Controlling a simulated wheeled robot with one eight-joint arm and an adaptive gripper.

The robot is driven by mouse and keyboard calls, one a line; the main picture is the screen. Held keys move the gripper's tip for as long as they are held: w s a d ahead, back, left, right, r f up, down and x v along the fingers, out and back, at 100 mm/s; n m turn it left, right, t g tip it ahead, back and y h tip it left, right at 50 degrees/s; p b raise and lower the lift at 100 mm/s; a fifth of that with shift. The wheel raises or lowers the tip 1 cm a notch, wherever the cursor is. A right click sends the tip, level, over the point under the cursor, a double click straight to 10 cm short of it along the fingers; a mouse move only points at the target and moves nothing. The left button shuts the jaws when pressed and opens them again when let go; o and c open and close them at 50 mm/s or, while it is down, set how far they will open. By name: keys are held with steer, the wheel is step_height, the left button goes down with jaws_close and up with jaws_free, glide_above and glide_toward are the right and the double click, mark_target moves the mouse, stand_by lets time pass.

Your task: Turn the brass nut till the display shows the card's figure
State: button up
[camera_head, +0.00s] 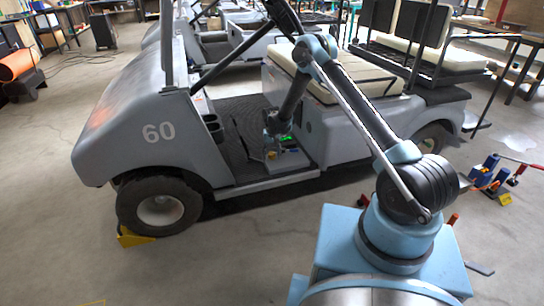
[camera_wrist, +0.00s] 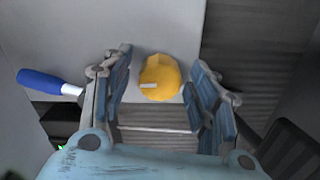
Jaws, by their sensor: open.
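The brass nut (camera_wrist: 160,77) is a round yellow-gold piece with a pale bar mark on its face. It lies between the spread fingers of my gripper (camera_wrist: 158,62) in the wrist view. Gaps show on both sides, so the fingers appear apart from it. In the head view my gripper (camera_head: 274,146) reaches down to the cart's floor, where a small yellow spot (camera_head: 272,155) shows beside it. A lit green display (camera_head: 289,139) is just right of it, too small to read. I cannot make out the card or its figure.
A blue-handled tool (camera_wrist: 45,84) lies left of my fingers in the wrist view. The grey cart (camera_head: 130,130), numbered 60, surrounds my gripper with its seat and side sill. A yellow chock (camera_head: 132,238) sits at its front wheel. Blue and red tools (camera_head: 485,172) stand right.

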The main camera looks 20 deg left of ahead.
mark_target(272, 153)
steer(key=shift+r, duration=0.1)
step_height(272, 153, up, 12)
stand_by(0.6)
